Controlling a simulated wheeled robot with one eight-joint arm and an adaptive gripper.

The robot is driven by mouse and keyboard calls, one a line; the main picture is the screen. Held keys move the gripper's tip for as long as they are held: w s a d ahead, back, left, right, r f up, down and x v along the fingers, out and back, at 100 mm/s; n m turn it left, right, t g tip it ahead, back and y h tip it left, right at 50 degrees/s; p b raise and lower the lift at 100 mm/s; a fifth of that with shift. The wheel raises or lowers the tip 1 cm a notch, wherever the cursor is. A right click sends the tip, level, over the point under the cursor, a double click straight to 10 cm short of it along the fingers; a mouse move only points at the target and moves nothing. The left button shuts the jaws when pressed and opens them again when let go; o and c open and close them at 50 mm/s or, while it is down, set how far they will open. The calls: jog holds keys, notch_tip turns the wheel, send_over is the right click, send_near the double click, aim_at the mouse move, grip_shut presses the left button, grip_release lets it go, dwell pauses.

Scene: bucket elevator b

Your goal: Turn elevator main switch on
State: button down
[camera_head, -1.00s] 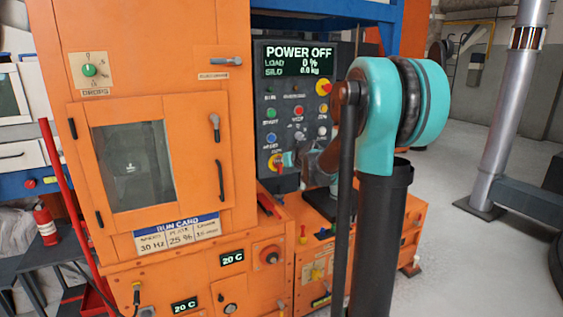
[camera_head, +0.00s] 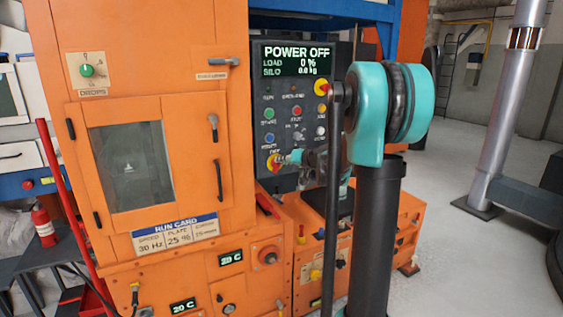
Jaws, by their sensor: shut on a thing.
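The dark control panel (camera_head: 293,110) stands right of the orange cabinet. Its display (camera_head: 298,61) reads POWER OFF, load 0 % and silo 0.0 kg. The main switch (camera_head: 272,162), a red handle on a yellow plate, is at the panel's lower left. My gripper (camera_head: 284,158) reaches it from the right and is shut on the red handle. The fingers are small here and cover part of the switch, so its exact angle is hard to tell.
A red and yellow button (camera_head: 321,87) sits at the panel's upper right, with several small knobs and buttons below the display. My arm stands in front, right of the panel. The orange cabinet (camera_head: 150,75) closes off the left. Open floor (camera_head: 440,240) lies right.

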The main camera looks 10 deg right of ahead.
jog(key=m+y, duration=0.1)
jog(key=m, duration=0.2)
jog(key=f+m+t+y, duration=0.1)
jog(key=m+y, duration=0.1)
jog(key=m, duration=0.1)
jog(key=d+f+m+y, duration=0.1)
jog(key=m, duration=0.2)
jog(key=shift+w+d+t+y, duration=0.1)
jog(key=shift+w+t+y, duration=0.2)
jog(key=shift+m, duration=0.3)
dwell(0.3)
jog(key=c, duration=1.5)
grip_release()
jog(key=shift+f, duration=0.1)
jog(key=shift+c, duration=0.2)
jog(key=v, duration=1.2)
